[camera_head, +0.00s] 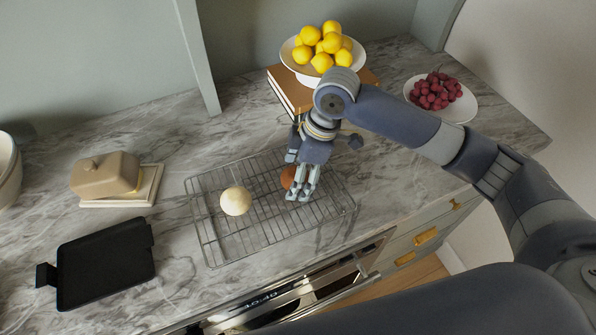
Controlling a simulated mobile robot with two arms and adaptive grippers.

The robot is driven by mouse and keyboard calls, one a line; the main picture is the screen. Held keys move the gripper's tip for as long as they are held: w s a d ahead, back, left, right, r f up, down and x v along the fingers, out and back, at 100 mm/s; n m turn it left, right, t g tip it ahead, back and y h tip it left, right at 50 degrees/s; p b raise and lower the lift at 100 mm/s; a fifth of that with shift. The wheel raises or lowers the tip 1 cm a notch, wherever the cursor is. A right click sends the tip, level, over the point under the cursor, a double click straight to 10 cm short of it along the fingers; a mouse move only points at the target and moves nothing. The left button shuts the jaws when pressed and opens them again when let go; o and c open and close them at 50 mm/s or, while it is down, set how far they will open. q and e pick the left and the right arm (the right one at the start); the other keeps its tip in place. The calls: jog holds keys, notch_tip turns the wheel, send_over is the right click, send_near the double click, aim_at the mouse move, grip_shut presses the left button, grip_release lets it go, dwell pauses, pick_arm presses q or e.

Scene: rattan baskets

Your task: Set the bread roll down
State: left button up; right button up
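A wire cooling rack (213,241) lies on the marble counter. A pale, round bread roll (236,200) sits on its left half. A brown-orange roll (288,177) shows at the rack's middle, partly hidden behind my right gripper's fingers. My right gripper (301,188) points down over the rack, right at the brown roll. I cannot tell whether its fingers are closed on that roll or only beside it, nor whether the roll touches the wires. My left gripper is not in view.
A bowl of lemons (324,47) stands on books (287,92) behind my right arm. A plate of red berries (459,109) is at right. A butter dish (106,177) and black tray (105,264) are at left. The rack's front left is free.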

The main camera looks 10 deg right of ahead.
jog(key=b+v, duration=0.2)
jog(key=v, duration=1)
jog(key=shift+r, duration=0.2)
